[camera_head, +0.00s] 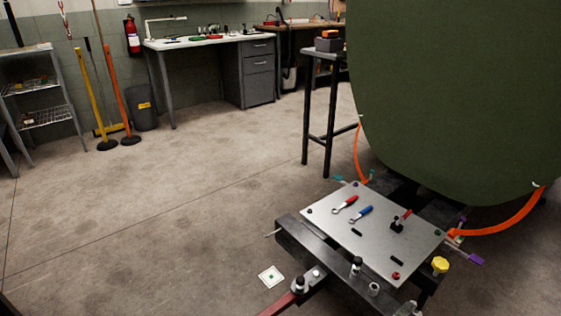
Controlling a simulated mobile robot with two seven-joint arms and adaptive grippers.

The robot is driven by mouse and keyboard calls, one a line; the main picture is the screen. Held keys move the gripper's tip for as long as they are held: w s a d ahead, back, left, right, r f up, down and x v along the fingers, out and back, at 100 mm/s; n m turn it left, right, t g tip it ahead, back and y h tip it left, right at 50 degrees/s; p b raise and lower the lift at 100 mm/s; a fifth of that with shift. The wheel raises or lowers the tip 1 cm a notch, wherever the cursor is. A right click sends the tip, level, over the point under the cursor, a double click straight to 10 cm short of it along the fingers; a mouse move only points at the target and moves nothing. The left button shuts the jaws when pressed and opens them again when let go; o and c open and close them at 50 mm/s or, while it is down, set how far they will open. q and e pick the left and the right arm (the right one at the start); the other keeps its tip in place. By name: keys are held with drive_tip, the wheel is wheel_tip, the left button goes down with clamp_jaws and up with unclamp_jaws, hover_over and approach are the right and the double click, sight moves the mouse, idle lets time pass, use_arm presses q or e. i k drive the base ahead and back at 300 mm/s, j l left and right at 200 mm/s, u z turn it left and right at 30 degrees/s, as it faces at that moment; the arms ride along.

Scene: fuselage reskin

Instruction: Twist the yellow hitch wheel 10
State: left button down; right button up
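The yellow hitch wheel (440,264) is a small lobed knob at the right front corner of the low dark cart frame. It sits just beyond the edge of the grey metal plate (330,217). Nothing is touching it in this view. Neither of my grippers shows in the head view.
The plate carries a red-handled tool (345,204), a blue-handled tool (361,215) and a red lever clamp (401,220). A large dark green panel (460,90) stands behind the cart with orange straps (505,220). A black stand (328,110) is behind. Open floor lies left.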

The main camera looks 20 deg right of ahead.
sight(440, 264)
drive_tip(key=z, duration=1.25)
